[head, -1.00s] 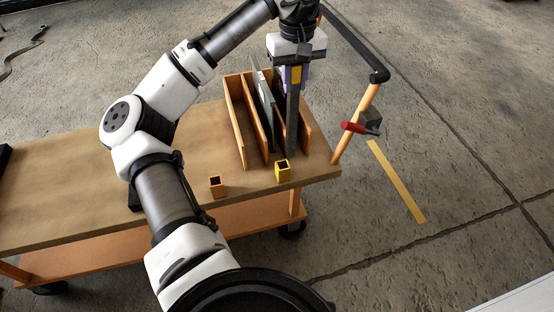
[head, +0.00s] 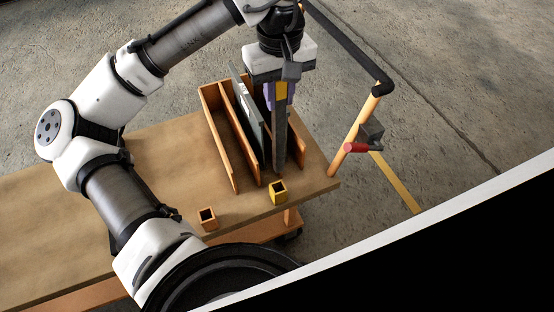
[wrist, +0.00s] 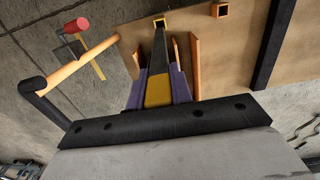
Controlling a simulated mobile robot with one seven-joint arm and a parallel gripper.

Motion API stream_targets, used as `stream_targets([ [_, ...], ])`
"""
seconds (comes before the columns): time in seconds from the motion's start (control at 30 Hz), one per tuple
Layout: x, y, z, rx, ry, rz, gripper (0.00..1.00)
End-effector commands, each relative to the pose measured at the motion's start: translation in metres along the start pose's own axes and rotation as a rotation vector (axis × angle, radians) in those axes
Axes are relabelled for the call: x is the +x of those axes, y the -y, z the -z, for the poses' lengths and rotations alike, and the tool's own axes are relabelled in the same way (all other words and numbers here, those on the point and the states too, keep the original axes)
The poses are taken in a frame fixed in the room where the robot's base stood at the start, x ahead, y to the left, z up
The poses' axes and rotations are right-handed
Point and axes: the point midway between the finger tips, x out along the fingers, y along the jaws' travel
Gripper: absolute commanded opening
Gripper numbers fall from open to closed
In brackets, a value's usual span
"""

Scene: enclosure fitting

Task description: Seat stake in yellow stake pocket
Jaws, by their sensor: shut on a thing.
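The stake (head: 280,140) is a long dark grey bar with a yellow band near its top. My gripper (head: 279,97) has purple fingers shut on the stake at the band, holding it roughly upright. The wrist view shows the stake (wrist: 160,60) between both fingers (wrist: 159,84). The yellow stake pocket (head: 278,194) is a small square open-topped socket near the table's front right corner. The stake's lower end appears just behind and above it in the head view. In the wrist view the stake points toward the yellow pocket (wrist: 159,19). I cannot tell the exact gap.
An orange pocket (head: 208,220) stands left of the yellow one on the wooden table (head: 170,160). An orange rack (head: 212,120) with upright dividers and a grey panel (head: 246,108) stands close behind the stake. An orange post with a red-handled clamp (head: 357,148) rises at the right.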

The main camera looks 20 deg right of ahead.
Motion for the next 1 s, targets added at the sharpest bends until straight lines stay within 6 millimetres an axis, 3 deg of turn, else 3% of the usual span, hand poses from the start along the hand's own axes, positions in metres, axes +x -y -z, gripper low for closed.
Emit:
stream_targets([
  [0.2,0.059,0.001,0.000,-0.002,0.003,0.002,0.00],
  [0.4,0.104,0.001,0.000,-0.002,0.001,0.001,0.00],
  [0.83,0.154,0.001,0.001,-0.002,-0.001,0.001,0.00],
  [1.0,0.163,0.000,0.001,-0.001,-0.003,0.000,0.00],
])
